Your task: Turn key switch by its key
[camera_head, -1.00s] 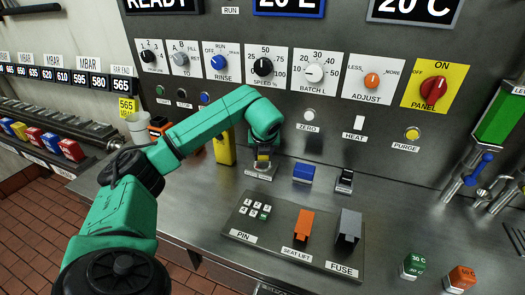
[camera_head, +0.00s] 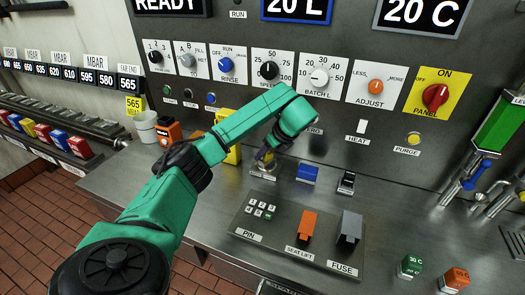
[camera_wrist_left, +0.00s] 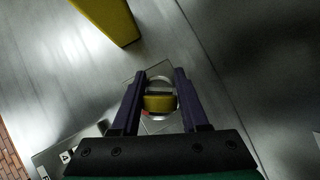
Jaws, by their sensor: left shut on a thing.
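My left gripper (camera_head: 264,158) reaches down to the key switch on the steel counter. In the left wrist view its two dark fingers (camera_wrist_left: 160,97) stand on either side of a yellow key (camera_wrist_left: 159,103) and are shut on it. The round pale metal collar of the key switch (camera_wrist_left: 160,82) shows just beyond the key. In the head view the gripper and wrist largely hide the key, and the switch's pale base plate (camera_head: 262,173) shows beneath. The key's exact angle cannot be told. My right gripper is not in view.
A yellow block (camera_head: 229,150) stands just left of the gripper, also seen in the wrist view (camera_wrist_left: 108,18). A blue block (camera_head: 307,173) and a black rocker switch (camera_head: 346,182) sit to the right. A panel with keypad, orange and grey levers (camera_head: 275,243) lies in front.

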